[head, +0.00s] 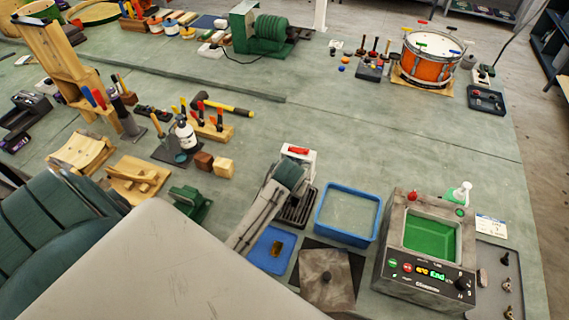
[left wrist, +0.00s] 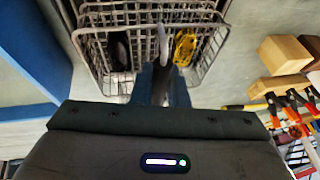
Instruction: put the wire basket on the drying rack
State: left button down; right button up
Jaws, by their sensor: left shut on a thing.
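The wire basket (left wrist: 150,40) is a grey mesh with a black piece, a pale piece and a yellow piece inside. My left gripper (left wrist: 161,80) is shut at the basket's near side, with its fingers on it. In the head view my left forearm reaches over the bench left of the blue tub and hides the fingers. A dark slatted thing (head: 298,208) shows beside that forearm; I cannot tell whether it is the drying rack or part of the basket. I cannot tell the basket's height above the bench. My right gripper is out of view.
The blue tub (head: 322,228) and a washer (head: 392,262) with a green basin stand to the right. A blue tray (head: 262,262) and a dark plate (head: 325,292) lie nearer. Wooden blocks (head: 222,167), pliers and a yellow-handled hammer (head: 232,107) lie to the left.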

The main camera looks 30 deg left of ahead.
pick_arm(q)
jog(key=c, duration=1.4)
grip_release()
jog(key=shift+f, duration=0.15)
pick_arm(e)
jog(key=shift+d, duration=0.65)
